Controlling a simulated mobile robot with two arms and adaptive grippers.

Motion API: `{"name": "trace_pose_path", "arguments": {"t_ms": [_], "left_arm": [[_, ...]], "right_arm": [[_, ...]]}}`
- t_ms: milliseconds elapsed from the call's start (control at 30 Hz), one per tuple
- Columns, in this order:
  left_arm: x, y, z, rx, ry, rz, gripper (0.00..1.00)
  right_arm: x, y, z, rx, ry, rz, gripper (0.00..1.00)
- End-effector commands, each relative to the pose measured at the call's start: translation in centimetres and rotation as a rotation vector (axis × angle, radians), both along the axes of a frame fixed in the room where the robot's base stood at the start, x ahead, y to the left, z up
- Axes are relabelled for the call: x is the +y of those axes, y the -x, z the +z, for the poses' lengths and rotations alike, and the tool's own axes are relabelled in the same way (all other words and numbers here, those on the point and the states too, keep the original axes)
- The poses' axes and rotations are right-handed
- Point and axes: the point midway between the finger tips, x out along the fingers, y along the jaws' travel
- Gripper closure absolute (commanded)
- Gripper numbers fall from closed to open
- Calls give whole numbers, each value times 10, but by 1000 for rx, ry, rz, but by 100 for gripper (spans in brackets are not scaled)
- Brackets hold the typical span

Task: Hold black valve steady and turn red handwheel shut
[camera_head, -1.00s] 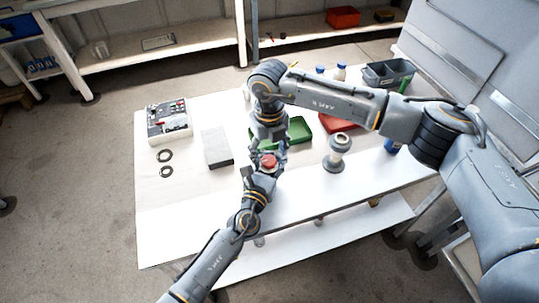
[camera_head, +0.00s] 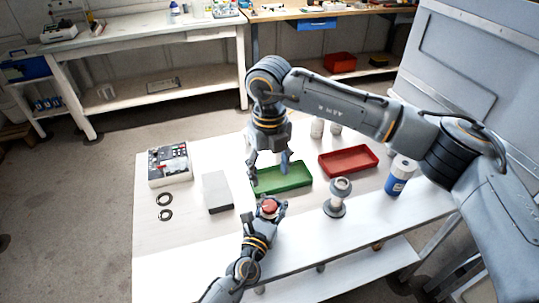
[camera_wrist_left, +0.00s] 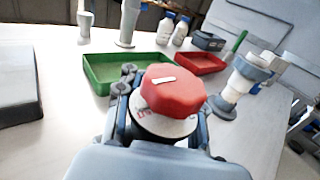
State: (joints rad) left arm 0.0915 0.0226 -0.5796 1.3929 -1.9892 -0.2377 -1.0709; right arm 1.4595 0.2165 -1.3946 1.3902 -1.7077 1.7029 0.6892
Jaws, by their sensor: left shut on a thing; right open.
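The red handwheel (camera_head: 269,204) sits on top of the black valve, near the front middle of the table. In the left wrist view the red handwheel (camera_wrist_left: 173,91) has a white mark on its top. The black valve (camera_wrist_left: 157,124) shows as a dark body under it, with a pale collar between. My left gripper (camera_head: 268,211) is shut on the black valve, with fingers at its sides. My right gripper (camera_head: 269,172) is open and empty, pointing down above the green tray, behind the handwheel and apart from it.
A green tray (camera_head: 300,179) and a red tray (camera_head: 371,160) lie behind the valve. A grey flanged pipe piece (camera_head: 338,197) stands to the right, a blue-labelled bottle (camera_head: 399,178) beyond it. A grey block (camera_head: 217,191), two black rings (camera_head: 164,207) and a control box (camera_head: 169,166) are left.

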Motion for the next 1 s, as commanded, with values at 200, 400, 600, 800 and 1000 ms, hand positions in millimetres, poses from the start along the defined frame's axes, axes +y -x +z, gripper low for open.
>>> {"name": "trace_pose_path", "arguments": {"t_ms": [200, 400, 600, 800, 1000], "left_arm": [[0, 0, 0, 1, 0, -1, 35], [0, 0, 0, 0, 0, 0, 35], [2, 5, -1, 1, 0, 0, 35], [14, 36, -2, 3, -1, 0, 35], [29, 77, -2, 2, -3, -1, 35]], "right_arm": [[0, 0, 0, 0, 0, 0, 38], [0, 0, 0, 0, 0, 0, 38], [0, 0, 0, 0, 0, 0, 38], [0, 0, 0, 0, 0, 0, 38], [0, 0, 0, 0, 0, 0, 38]]}}
